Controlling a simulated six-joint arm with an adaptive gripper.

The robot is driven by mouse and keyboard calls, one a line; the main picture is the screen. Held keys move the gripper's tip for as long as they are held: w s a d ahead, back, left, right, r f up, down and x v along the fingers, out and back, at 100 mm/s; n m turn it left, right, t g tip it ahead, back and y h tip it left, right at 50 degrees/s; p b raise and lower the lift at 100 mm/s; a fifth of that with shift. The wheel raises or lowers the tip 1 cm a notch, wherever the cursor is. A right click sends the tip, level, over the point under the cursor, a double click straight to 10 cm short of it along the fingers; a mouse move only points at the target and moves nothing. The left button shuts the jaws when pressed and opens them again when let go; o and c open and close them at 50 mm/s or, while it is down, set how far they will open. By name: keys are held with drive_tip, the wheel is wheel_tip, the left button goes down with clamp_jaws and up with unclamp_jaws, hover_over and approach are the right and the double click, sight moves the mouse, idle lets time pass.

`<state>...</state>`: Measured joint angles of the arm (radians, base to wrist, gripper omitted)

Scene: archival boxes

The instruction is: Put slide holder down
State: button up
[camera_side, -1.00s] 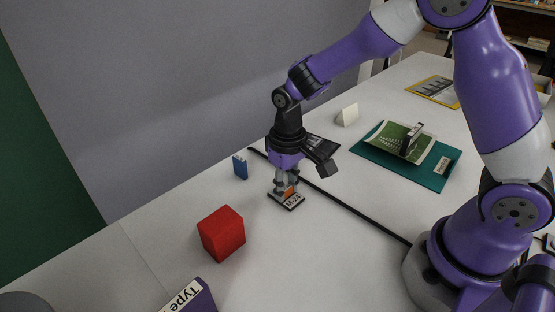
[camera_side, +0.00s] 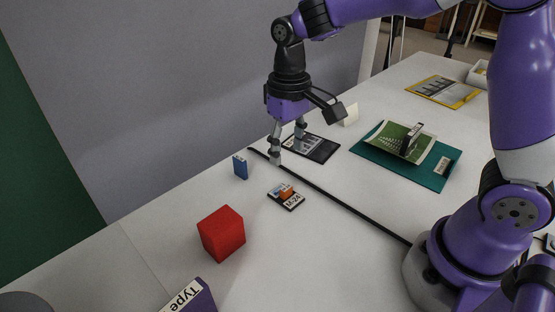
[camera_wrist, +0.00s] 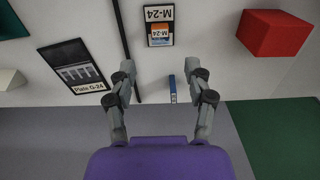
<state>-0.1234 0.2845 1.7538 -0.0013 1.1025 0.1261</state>
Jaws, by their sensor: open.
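The slide holder (camera_side: 286,197) lies on the white table, a small dark-framed piece with a white "M-24" label and an orange and blue part on it.
A dark plate (camera_side: 317,148) labelled G-24 lies behind my gripper. A black strip (camera_side: 345,205) crosses the table. A teal folder (camera_side: 376,151) with papers lies right. Table around the holder is clear.

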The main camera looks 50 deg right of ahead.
drive_tip(key=s+d+r+t, duration=0.4)
drive_tip(key=s+r+t, duration=0.1)
drive_tip(key=s, duration=0.6)
drive_tip(key=shift+s+r+t, duration=0.3)
drive_tip(key=shift+s+r, duration=0.05)
drive_tip(key=shift+r, duration=0.4)
